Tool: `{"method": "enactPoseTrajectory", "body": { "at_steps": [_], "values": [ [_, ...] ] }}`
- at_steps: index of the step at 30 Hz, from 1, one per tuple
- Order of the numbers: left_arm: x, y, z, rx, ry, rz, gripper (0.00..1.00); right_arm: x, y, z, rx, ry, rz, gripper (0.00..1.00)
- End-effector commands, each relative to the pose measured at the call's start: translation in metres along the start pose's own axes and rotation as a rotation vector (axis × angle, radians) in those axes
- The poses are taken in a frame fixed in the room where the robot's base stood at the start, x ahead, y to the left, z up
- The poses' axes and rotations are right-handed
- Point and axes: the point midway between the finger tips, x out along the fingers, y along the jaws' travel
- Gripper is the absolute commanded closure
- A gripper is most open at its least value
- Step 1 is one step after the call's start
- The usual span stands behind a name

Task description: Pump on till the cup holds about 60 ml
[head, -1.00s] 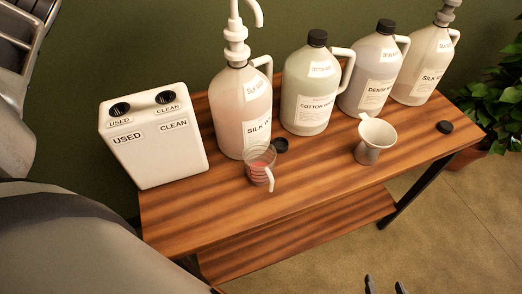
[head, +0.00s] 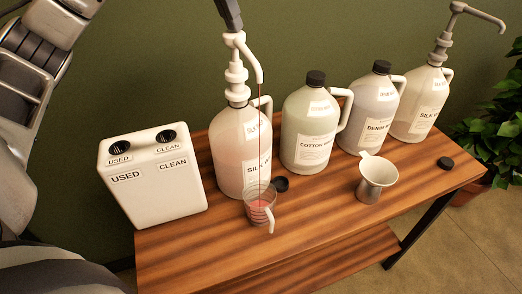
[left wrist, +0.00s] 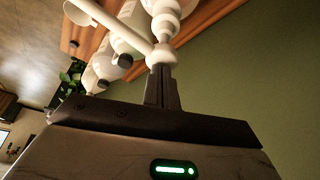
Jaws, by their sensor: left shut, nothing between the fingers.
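The clear measuring cup (head: 260,213) stands upright on the table below the white pump's spout, with pink liquid in its lower part. A thin stream runs from the spout down into it. The white pump (head: 236,66) sits on the pink-filled silk wash bottle (head: 241,150). My left gripper (head: 232,26) is shut and empty, its fingertips on top of the pump head. In the left wrist view the gripper (left wrist: 160,80) touches or nearly touches the white pump head (left wrist: 161,52). The cup's markings are too small to read. My right gripper is out of view.
A white used/clean box (head: 152,185) stands left. The cotton bottle (head: 309,130), denim bottle (head: 371,112) and another silk bottle with a grey pump (head: 423,100) line the back. The table front is clear.

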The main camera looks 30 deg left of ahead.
Motion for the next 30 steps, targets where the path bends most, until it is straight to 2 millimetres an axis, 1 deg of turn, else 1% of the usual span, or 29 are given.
{"method": "enactPoseTrajectory", "body": {
  "at_steps": [5,12,13,18,30],
  "values": [
    [-0.001,0.0,0.0,0.001,-0.007,0.0,1.0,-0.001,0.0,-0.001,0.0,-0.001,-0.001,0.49],
    [-0.02,0.0,-0.008,0.001,-0.006,0.001,1.0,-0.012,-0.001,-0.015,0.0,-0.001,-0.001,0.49],
    [-0.019,0.0,-0.008,0.001,-0.004,0.001,1.0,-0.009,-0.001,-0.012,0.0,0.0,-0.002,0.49],
    [-0.03,0.0,-0.013,0.001,-0.003,0.0,1.0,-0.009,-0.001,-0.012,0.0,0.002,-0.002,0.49],
    [-0.032,0.0,-0.013,0.0,-0.002,0.0,1.0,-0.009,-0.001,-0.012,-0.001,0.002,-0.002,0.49]
  ]
}}
